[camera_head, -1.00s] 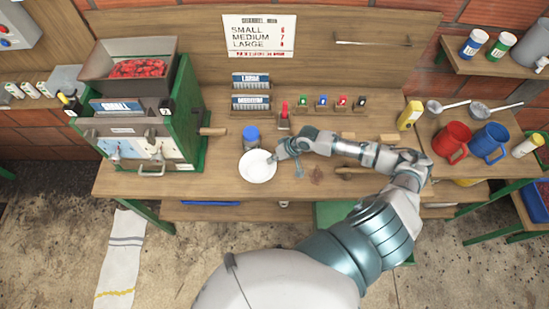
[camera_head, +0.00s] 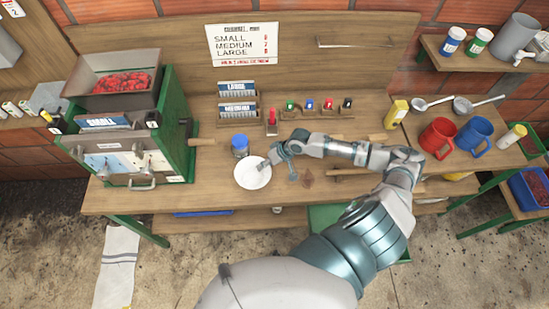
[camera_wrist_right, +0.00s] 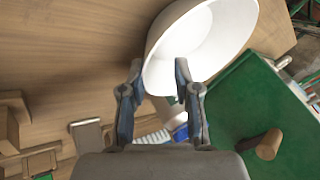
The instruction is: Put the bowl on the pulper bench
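The white bowl (camera_head: 250,174) is upright near the front edge of the pulper bench (camera_head: 130,202), just in front of a blue-lidded jar (camera_head: 239,147). I cannot tell whether its base touches the bench top. My right gripper (camera_head: 267,163) is at the bowl's back right rim. In the right wrist view the bowl (camera_wrist_right: 205,40) fills the top middle, with one finger of the gripper (camera_wrist_right: 158,68) outside its wall and the other over its inside, the rim held between them. My left gripper is not in view.
The green pulper (camera_head: 178,125) with red cherries stands left. Tag racks (camera_head: 238,112) and small coloured markers stand behind. Red (camera_head: 438,138) and blue mugs (camera_head: 472,137) are on the right-hand table. A wooden-handled tool lies right of the bowl.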

